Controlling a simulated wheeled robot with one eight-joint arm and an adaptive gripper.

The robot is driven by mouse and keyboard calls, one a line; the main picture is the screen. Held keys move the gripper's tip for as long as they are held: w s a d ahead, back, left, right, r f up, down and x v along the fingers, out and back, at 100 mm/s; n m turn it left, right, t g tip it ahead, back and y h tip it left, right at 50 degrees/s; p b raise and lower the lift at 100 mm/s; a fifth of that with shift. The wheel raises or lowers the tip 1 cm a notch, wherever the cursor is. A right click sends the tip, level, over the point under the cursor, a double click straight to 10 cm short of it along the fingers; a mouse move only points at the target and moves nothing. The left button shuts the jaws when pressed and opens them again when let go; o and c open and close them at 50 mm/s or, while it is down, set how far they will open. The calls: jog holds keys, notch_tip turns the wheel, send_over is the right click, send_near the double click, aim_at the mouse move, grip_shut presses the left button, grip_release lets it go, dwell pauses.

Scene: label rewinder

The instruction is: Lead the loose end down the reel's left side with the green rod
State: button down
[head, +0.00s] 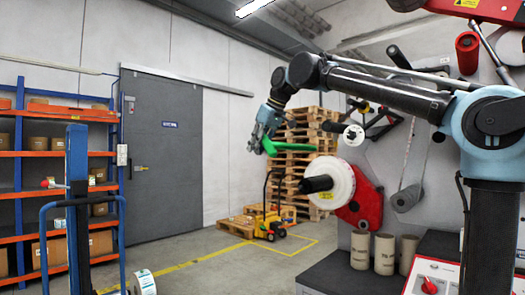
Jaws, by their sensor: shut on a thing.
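My gripper (263,132) is at the end of my arm, left of the machine, and is shut on the green rod (290,147). The rod is curved near the gripper and points right, towards the machine. The white reel (342,184) sits on a black spindle (317,184) in front of a red plate (368,205). The rod is above and left of the reel, apart from it in the picture. I cannot make out the reel's loose end. A thin pale strip (408,150) runs down between rollers farther right.
Several cardboard cores (384,253) stand on the dark bench below the reel, beside a control box (432,278) with a red knob. A pallet stack (300,150) and a yellow pallet truck (268,222) stand behind. A blue hand truck (78,200) is at left.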

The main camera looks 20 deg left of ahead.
jog(key=w, duration=0.1)
jog(key=w+d, duration=0.1)
jog(key=w, duration=0.2)
jog(key=shift+w+d, duration=0.1)
jog(key=shift+d, duration=0.3)
jog(key=shift+r, duration=0.1)
jog(key=shift+w, duration=0.1)
dwell(0.8)
